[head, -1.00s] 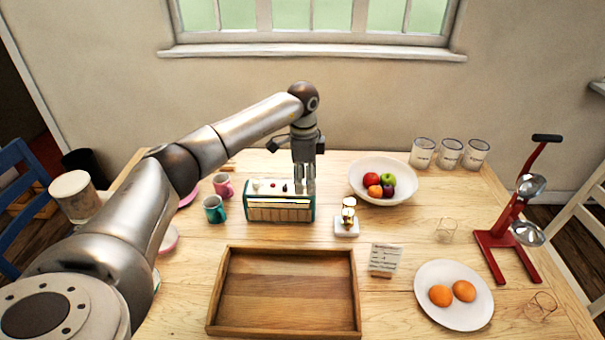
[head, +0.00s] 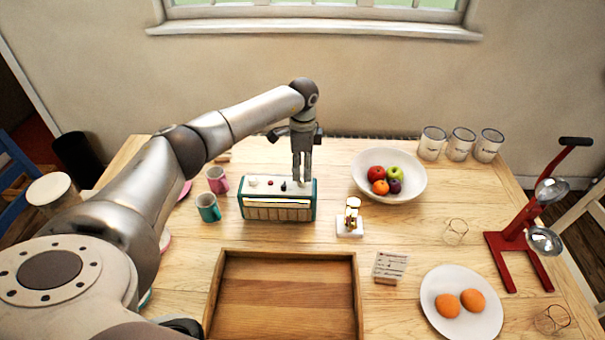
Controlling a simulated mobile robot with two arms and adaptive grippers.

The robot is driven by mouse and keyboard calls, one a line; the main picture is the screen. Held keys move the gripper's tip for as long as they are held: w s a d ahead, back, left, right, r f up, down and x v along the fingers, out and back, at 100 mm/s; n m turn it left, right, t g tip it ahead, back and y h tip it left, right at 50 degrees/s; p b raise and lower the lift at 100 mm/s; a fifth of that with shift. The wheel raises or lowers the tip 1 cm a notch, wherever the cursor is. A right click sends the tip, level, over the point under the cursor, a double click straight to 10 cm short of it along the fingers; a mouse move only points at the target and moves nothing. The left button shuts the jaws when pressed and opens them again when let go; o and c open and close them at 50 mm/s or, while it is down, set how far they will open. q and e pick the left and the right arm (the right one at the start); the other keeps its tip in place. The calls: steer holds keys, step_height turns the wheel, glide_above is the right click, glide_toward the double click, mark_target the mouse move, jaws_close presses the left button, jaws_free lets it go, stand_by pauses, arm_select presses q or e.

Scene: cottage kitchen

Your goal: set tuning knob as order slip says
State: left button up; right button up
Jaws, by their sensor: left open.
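The radio (head: 278,208), teal with a cream and wooden front, stands at the middle back of the table. Small knobs show on its top: a white one at left, a red one (head: 270,183) and a dark one (head: 283,186). My left gripper (head: 302,180) points down over the right end of the radio's top, open, with its fingers close together in this view. I cannot tell whether they touch a knob; the spot between them is hidden. The order slip (head: 391,265) stands in a small wooden holder at right of centre; its writing is too small to read. My right gripper is not in view.
A wooden tray (head: 360,300) lies in front of the radio. Pink (head: 217,179) and teal (head: 208,207) mugs stand left of it.

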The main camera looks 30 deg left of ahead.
mark_target(302, 180)
arm_select(q)
steer(key=f, duration=0.5)
steer(key=shift+w+a+p, duration=0.15)
steer(key=shift+w+p, duration=0.1)
steer(key=shift+p, duration=0.05)
steer(key=shift+s, duration=0.1)
steer(key=shift+f, duration=0.1)
steer(key=shift+c, duration=1.4)
steer(key=c, duration=0.8)
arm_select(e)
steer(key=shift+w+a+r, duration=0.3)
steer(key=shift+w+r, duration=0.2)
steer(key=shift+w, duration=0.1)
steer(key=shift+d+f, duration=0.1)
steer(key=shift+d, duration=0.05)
